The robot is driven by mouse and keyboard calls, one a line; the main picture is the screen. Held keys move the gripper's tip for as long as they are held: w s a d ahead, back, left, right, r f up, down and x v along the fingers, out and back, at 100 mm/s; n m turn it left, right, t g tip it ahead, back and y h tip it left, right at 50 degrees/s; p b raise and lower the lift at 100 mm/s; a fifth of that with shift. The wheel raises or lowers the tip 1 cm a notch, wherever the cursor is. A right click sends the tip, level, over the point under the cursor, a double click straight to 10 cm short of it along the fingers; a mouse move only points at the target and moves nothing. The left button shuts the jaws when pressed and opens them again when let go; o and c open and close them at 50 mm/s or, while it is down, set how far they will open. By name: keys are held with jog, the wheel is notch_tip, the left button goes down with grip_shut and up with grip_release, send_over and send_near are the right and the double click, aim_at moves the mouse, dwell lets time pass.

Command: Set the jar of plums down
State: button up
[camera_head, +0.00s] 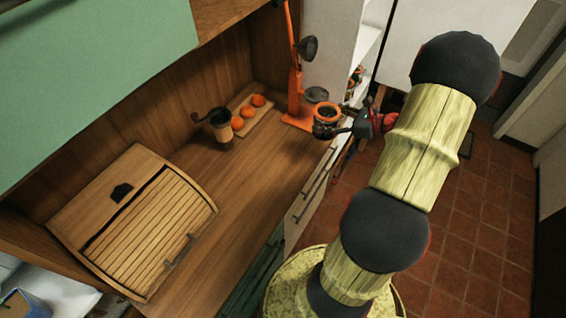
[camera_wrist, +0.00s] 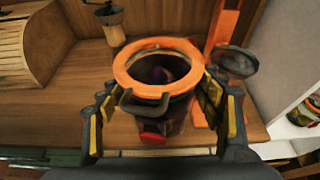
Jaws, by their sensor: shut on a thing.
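The jar of plums (camera_head: 325,131) is a clip-top jar with a thick orange rim and dark contents. It stands out at the counter's front right corner in the head view. In the wrist view the jar (camera_wrist: 179,112) is upright or nearly so, mouth open, with a wire bail and a red tab in front. My gripper (camera_head: 347,127) is shut on it; in the wrist view the fingers of my gripper (camera_wrist: 160,98) flank its body. I cannot tell whether its base touches the wooden counter (camera_head: 262,165).
An orange stand (camera_head: 296,85) rises just behind the jar. A grey round lid-like disc (camera_head: 317,94) is close by; whether it joins the jar is unclear. A coffee grinder (camera_head: 221,127), a board with oranges (camera_head: 258,100) and a bread bin (camera_head: 140,215) stand left. Mid-counter is clear.

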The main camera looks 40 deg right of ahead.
aim_at(325, 142)
jog(key=s+a, duration=0.1)
jog(key=s+n+y, duration=0.1)
jog(key=s+a+n+g+y, duration=0.1)
jog(key=shift+a+r, duration=0.25)
jog(key=shift+a, duration=0.05)
jog(key=shift+w+a+f+b, duration=0.7)
jog(key=shift+w+a+f, duration=0.8)
jog(key=shift+a+f, duration=0.5)
jog(key=shift+w+a+f+b, duration=0.75)
jog(key=shift+w+a+f, duration=0.9)
jog(key=shift+f, duration=0.7)
jog(key=shift+w+a+f+b, duration=0.7)
jog(key=shift+w+a+f, duration=0.7)
jog(key=shift+a+f, duration=0.65)
jog(key=shift+d+f, duration=0.1)
jog(key=shift+f, duration=0.1)
jog(key=o, duration=2.1)
jog(key=shift+f+y, duration=0.1)
jog(key=shift+y, duration=0.2)
jog(key=shift+s, duration=0.1)
